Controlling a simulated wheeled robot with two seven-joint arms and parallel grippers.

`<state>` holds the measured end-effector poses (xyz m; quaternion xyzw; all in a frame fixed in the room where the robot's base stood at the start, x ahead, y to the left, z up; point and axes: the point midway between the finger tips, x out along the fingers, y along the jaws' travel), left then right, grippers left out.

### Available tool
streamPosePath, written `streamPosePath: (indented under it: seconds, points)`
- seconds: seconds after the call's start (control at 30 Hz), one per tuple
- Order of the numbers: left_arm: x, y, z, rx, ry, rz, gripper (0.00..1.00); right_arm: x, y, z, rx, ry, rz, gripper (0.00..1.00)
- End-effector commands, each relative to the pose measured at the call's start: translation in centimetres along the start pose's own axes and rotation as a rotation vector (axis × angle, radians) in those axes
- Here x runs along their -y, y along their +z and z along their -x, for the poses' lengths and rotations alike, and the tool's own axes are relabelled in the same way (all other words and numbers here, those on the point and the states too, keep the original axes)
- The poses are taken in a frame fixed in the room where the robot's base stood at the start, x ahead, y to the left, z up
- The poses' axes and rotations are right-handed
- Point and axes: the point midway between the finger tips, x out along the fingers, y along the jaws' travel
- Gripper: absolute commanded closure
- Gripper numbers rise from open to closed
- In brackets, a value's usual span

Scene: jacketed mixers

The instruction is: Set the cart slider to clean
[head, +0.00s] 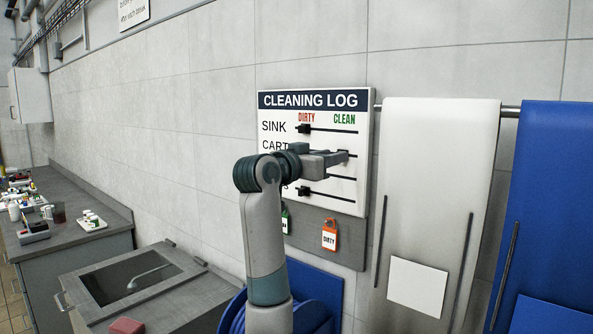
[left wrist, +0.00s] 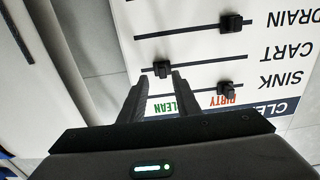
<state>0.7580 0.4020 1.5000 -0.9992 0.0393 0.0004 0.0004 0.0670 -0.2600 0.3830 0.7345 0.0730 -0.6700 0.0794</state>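The white cleaning log board (head: 311,132) hangs on the wall in the head view, with dirty on the left and clean on the right. In the left wrist view the board appears upside down. There the cart slider knob (left wrist: 161,68) sits near the clean end of its track. The sink knob (left wrist: 227,88) and drain knob (left wrist: 231,23) are at the dirty side. My left gripper (head: 342,157) is at the cart row. Its fingertips (left wrist: 158,77) are apart, with the cart knob between or just beyond them; contact cannot be told. My right gripper is out of view.
A rail right of the board holds a white apron (head: 437,165) and a blue one (head: 552,200). An orange dirty tag (head: 329,235) hangs below the board. A blue hose reel (head: 315,290) is low on the wall. A sink (head: 135,278) and a counter (head: 75,222) are left.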

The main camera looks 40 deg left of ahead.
Motion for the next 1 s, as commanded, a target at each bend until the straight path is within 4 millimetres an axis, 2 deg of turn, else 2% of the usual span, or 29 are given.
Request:
streamPosePath:
  seconds: [0.03, 0.3, 0.6, 0.8, 1.0]
  points:
    - [0.1, 0.3, 0.9, -0.004, -0.003, -0.003, 0.70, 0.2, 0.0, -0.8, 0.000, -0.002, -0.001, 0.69]
    - [0.0, 0.4, 6.3, -0.004, -0.003, -0.005, 0.70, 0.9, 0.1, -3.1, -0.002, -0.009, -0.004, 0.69]
    - [-0.1, 0.2, 11.9, -0.004, -0.001, -0.003, 0.70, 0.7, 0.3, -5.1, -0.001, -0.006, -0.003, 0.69]
    - [-0.2, 0.1, 14.1, -0.003, 0.002, -0.001, 0.70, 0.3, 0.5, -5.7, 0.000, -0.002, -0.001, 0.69]
    - [-0.2, 0.0, 14.6, 0.000, 0.001, 0.000, 0.70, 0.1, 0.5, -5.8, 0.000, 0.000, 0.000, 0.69]
